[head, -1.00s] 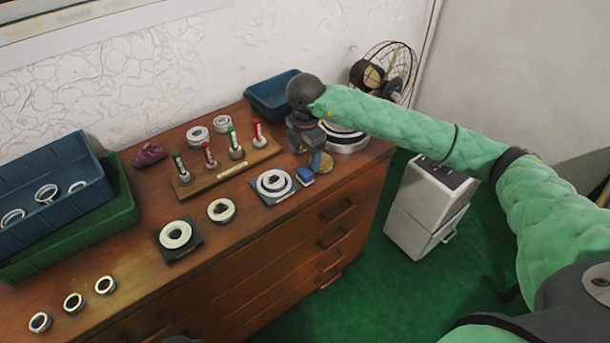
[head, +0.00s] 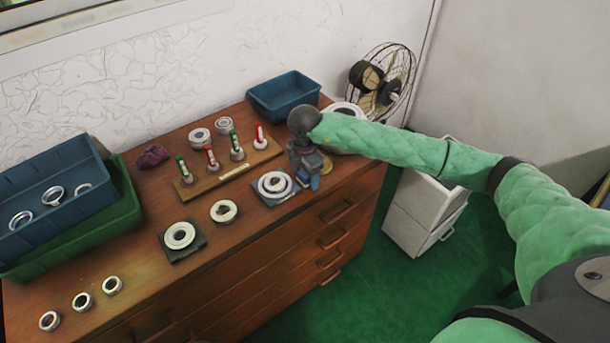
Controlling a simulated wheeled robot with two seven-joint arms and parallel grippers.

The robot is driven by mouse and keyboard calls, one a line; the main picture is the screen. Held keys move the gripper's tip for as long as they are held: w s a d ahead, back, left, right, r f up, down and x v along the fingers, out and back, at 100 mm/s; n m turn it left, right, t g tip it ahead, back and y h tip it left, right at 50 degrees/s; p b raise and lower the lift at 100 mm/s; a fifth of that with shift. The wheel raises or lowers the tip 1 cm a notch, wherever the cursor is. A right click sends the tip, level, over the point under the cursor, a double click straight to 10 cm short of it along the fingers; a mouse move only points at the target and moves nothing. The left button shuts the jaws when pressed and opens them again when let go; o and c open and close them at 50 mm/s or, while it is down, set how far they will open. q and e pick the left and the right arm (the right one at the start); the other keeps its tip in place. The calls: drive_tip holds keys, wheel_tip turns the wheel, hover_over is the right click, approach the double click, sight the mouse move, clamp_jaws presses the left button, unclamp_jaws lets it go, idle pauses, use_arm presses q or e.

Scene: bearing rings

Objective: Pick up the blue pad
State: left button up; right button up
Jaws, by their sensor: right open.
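The blue pad (head: 303,178) lies on the wooden dresser top, just right of the right-hand dark square plate with rings. It is small and mostly hidden behind my right gripper. My right gripper (head: 309,181) points down over the pad from above, with its fingertips at the pad. The gripper is open. I cannot tell whether the fingers touch the pad. My left gripper is not in view.
The dark plate (head: 258,197) with stacked rings is close on the left. A wooden rack (head: 205,187) with red and green pegs stands behind it. A blue bin (head: 254,100) is at the back. The dresser's front edge is near.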

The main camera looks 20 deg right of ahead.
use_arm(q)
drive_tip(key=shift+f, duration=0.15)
use_arm(e)
drive_tip(key=shift+f, duration=0.1)
drive_tip(key=c, duration=1.1)
